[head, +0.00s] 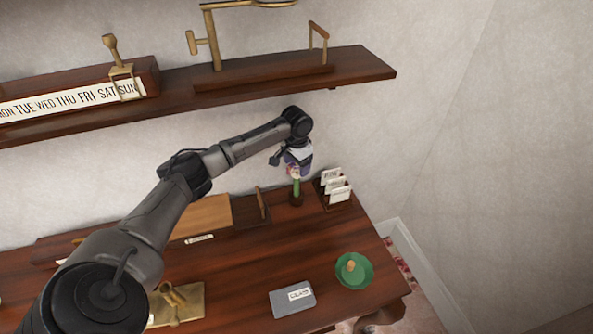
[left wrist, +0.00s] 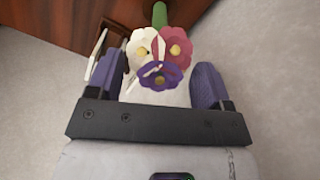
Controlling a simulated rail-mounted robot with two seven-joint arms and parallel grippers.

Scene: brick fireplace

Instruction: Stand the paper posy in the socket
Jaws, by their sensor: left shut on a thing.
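The paper posy (head: 296,186) has a green stem and white, pink and purple paper flowers (left wrist: 163,52). It is upright at the back right of the desk. My left gripper (head: 296,168) reaches down from above and is shut on the posy at the flower end. In the left wrist view the flowers sit between the purple finger pads of the gripper (left wrist: 157,80). The stem's foot meets a small dark wooden socket (head: 296,201); I cannot tell how deep it sits. My right gripper is not in view.
A letter rack (head: 337,189) with white cards stands close right of the posy. A green dish (head: 354,271), a grey box (head: 292,299) and a brass piece (head: 176,303) lie nearer the front. A wooden shelf (head: 365,68) with brass fittings runs above.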

